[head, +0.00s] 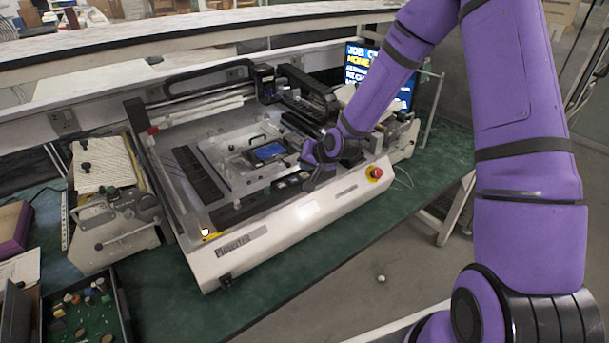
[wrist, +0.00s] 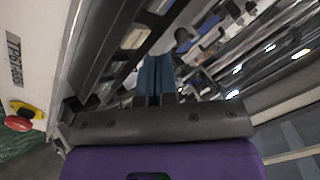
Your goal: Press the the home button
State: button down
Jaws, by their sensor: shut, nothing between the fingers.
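The machine (head: 300,213) is a large white and black bench unit on a green-topped bench. Dark button panels (head: 290,181) sit along its front ledge, close to my gripper. I cannot read which of them is the home button. A screen (head: 357,62) behind my arm shows text including "HOME", partly covered by the arm. My gripper (head: 308,160) is over the front right part of the machine; its fingertips are hard to make out there. In the wrist view my gripper (wrist: 156,72) has its two blue-grey fingers together and empty, pointing at the machine; contact cannot be told.
A red knob on a yellow base (head: 375,173) is on the machine's front right; it also shows in the wrist view (wrist: 18,120). A black rail carriage (head: 305,95) stands behind my gripper. A parts tray (head: 85,313) is at lower left. The bench front (head: 330,262) is clear.

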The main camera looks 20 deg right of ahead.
aim_at(307, 174)
dwell(0.7)
jog(key=shift+f, duration=0.4)
jog(key=shift+f, duration=0.4)
dwell(0.6)
jog(key=shift+r, duration=0.8)
jog(key=shift+r, duration=0.1)
jog(key=shift+r, duration=2.45)
